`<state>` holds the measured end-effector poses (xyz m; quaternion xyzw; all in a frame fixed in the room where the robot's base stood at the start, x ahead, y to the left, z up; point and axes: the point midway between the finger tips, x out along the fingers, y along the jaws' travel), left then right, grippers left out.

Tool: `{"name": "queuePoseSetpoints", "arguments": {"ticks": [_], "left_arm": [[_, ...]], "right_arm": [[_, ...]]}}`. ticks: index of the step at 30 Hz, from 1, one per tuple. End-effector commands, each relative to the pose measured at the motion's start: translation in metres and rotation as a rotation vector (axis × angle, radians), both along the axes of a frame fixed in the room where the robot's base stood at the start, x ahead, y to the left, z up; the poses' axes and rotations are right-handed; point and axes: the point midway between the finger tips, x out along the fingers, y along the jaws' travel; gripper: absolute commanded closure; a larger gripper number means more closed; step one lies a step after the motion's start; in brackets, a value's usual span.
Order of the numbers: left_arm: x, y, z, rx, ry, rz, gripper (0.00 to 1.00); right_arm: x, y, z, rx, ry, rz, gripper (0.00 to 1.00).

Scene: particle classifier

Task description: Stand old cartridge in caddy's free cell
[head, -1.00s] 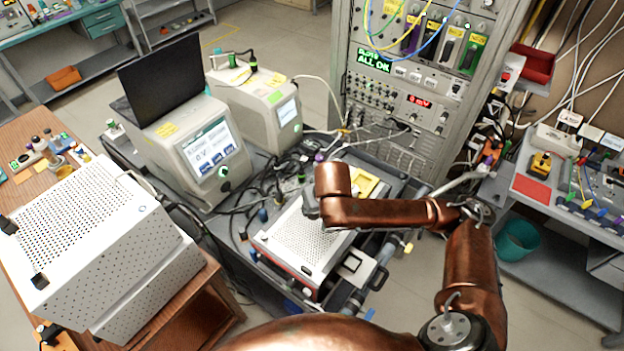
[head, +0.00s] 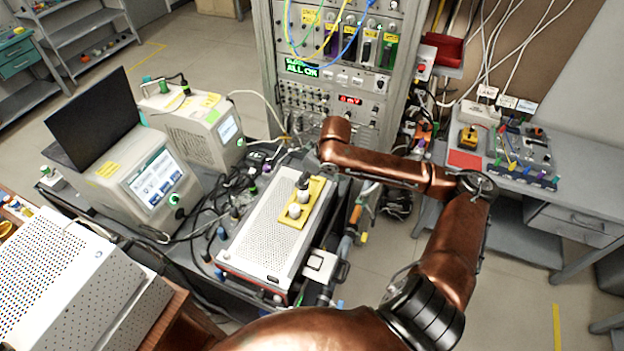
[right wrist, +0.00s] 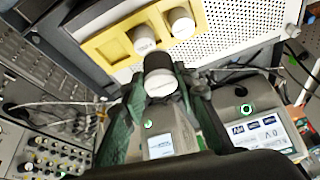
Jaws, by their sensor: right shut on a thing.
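The yellow caddy (head: 312,207) lies on top of a white perforated box. It also shows in the right wrist view (right wrist: 105,45), where two white-capped cartridges (right wrist: 143,39) (right wrist: 182,23) stand in it. My right gripper (right wrist: 162,88) has dark green fingers shut on a white-capped cartridge (right wrist: 158,66), in front of the caddy's edge in that view. I cannot tell whether it touches the caddy. In the head view my right wrist is above the caddy's far end, and the fingers are mostly hidden. My left gripper is not in view.
The white perforated box (head: 262,235) sits on a dark cart crowded with cables. Two grey instruments (head: 140,175) (head: 190,125) stand left of it. A tall rack (head: 335,95) rises behind. A grey bench (head: 575,175) is at right, with open floor before it.

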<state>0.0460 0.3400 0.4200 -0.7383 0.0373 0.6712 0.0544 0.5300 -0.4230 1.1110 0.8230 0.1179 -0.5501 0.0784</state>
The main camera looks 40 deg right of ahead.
Motion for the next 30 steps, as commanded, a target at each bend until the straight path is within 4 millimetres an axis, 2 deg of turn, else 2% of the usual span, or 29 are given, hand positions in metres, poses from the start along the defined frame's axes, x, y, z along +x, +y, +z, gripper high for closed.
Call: {"name": "queuePoseSetpoints", "arguments": {"ticks": [6,12,15,23,27,30], "left_arm": [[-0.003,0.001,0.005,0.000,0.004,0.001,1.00],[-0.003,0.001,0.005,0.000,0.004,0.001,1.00],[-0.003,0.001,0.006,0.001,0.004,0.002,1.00],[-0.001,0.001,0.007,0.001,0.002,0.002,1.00],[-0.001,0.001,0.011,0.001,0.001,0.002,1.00],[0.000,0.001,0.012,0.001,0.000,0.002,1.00]], "right_arm": [[0.031,-0.042,-0.023,0.002,0.001,-0.006,0.96],[0.049,-0.066,-0.059,0.002,0.001,-0.003,0.96],[0.054,-0.073,-0.070,0.000,0.000,-0.002,0.96],[0.061,-0.082,-0.084,0.000,0.000,-0.002,0.96],[0.059,-0.081,-0.105,0.001,0.002,-0.001,0.96],[0.060,-0.082,-0.112,-0.001,0.000,0.000,0.96]]}}
